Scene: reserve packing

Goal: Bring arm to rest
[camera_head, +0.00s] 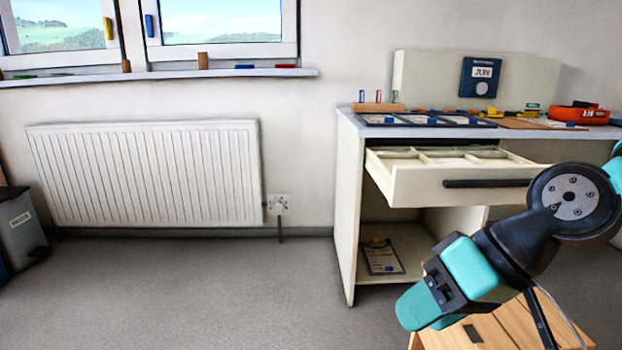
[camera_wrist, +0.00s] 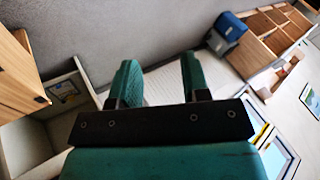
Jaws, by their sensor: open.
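My gripper (camera_wrist: 160,82) shows in the wrist view with its two teal fingers apart and nothing between them. In the head view my arm reaches in from the right edge, and my gripper (camera_head: 425,308) hangs low in front of the desk, above a wooden piece of furniture (camera_head: 515,322). The open drawer (camera_head: 455,185) of the desk is just above and behind my arm. The fingertips are partly hidden by the gripper body in the head view.
A clipboard (camera_head: 382,257) lies in the lower shelf. A radiator (camera_head: 145,175) and a grey bin (camera_head: 20,225) stand left. The floor at left centre is clear.

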